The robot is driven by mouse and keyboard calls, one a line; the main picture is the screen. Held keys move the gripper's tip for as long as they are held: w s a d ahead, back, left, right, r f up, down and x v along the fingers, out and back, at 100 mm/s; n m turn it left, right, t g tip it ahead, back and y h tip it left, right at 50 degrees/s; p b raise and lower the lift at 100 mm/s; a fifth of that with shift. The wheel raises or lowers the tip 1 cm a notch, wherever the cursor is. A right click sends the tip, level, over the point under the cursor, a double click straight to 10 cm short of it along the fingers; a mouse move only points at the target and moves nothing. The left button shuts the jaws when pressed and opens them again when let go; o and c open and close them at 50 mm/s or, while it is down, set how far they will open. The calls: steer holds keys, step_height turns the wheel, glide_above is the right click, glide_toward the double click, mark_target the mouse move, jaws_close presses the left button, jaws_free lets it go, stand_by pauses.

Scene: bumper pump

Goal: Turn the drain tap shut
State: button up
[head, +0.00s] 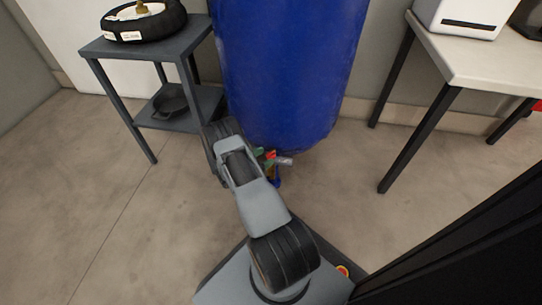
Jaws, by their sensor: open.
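A large blue tank (285,70) stands in the middle. Small red, green, grey and brass-coloured parts cluster under its lower front edge, beside my arm. The brass and blue bits, lowest in this cluster, look like the drain tap (274,176). My gripper (268,157) is at this cluster, close to the tap and partly hidden by my arm. It is open. The tap's handle cannot be told clearly from the gripper parts, nor can I tell whether they touch.
A dark grey two-tier stand (128,48) at the left holds a black wheel-like object (143,22) on top and a dark pan (170,103) below. A table (470,62) with a white box (458,15) is at the right. A black panel (475,255) fills the lower right. The left floor is clear.

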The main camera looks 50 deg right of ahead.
mark_target(271, 154)
steer(key=shift+b+x, duration=0.4)
steer(key=shift+x, duration=1.45)
steer(key=shift+c, duration=0.4)
steer(key=c, duration=0.8)
steer(key=shift+n+t, duration=0.3)
steer(key=shift+t, duration=0.1)
steer(key=n+t+p, duration=0.2)
steer(key=t, duration=0.2)
steer(key=shift+s+r+n, duration=0.1)
steer(key=shift+n, duration=0.2)
steer(key=shift+n+t+y+p, duration=0.2)
steer(key=shift+n+t+y, duration=0.35)
steer(key=shift+n+t, duration=1.2)
steer(key=shift+n+t+y+p, duration=0.2)
steer(key=shift+n+t+y, duration=0.6)
steer(key=shift+t, duration=1.65)
steer(key=shift+n+t, duration=0.3)
steer(key=shift+n, duration=0.15)
